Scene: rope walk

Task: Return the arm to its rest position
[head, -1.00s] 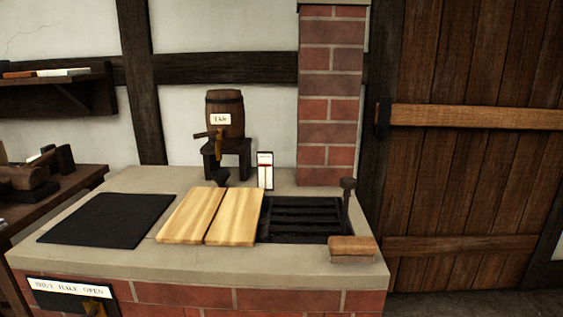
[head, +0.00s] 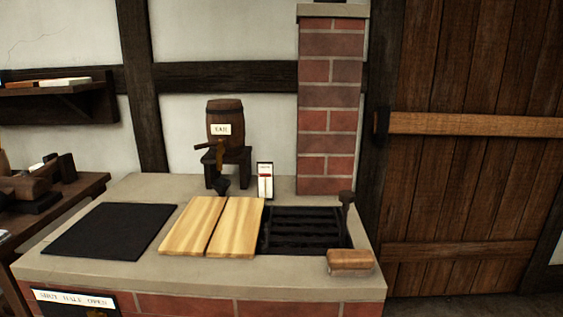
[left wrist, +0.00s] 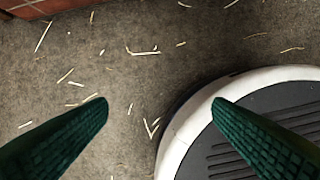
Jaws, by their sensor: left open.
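My left gripper (left wrist: 160,103) shows in the left wrist view as two dark green ridged fingers set wide apart. It is open and nothing is between the fingertips. It points down over the grey floor (left wrist: 120,60), which is strewn with bits of straw, and over the white-rimmed edge of my own base. Neither of my arms shows in the head view, and my right gripper is in no view.
A brick hearth counter (head: 290,270) stands ahead, with a black mat (head: 110,230), two pale boards (head: 212,226), a dark grate (head: 300,228) and a wooden-backed block (head: 350,262). A labelled barrel (head: 225,118) stands behind. A workbench (head: 60,210) is left, a plank door (head: 470,180) right.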

